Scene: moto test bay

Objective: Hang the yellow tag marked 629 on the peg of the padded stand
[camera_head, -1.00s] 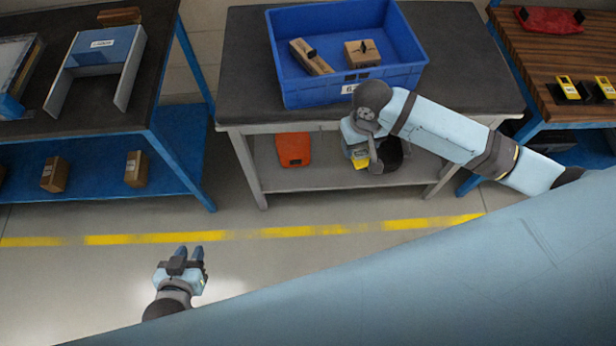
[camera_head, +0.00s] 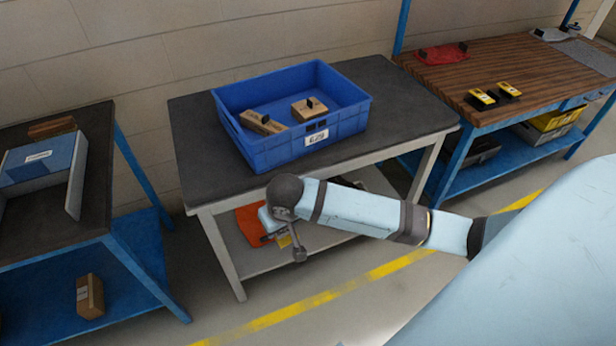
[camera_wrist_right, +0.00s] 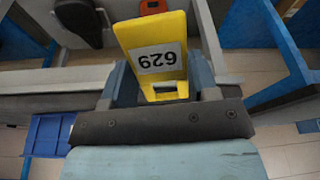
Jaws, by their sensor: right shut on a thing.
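The yellow tag (camera_wrist_right: 150,30) has a white label with 629, upside down in the right wrist view. My right gripper (camera_wrist_right: 160,88) is shut on the tag's slotted end. In the head view my right gripper (camera_head: 270,222) is low in front of the grey table, mostly hidden behind its own wrist. A bit of yellow (camera_head: 284,241) shows below it. I cannot make out a padded stand with a peg in either view. My left gripper is not in view.
A wooden bench (camera_head: 540,70) at right holds a red cloth-like item (camera_head: 440,54) and yellow devices (camera_head: 481,98).

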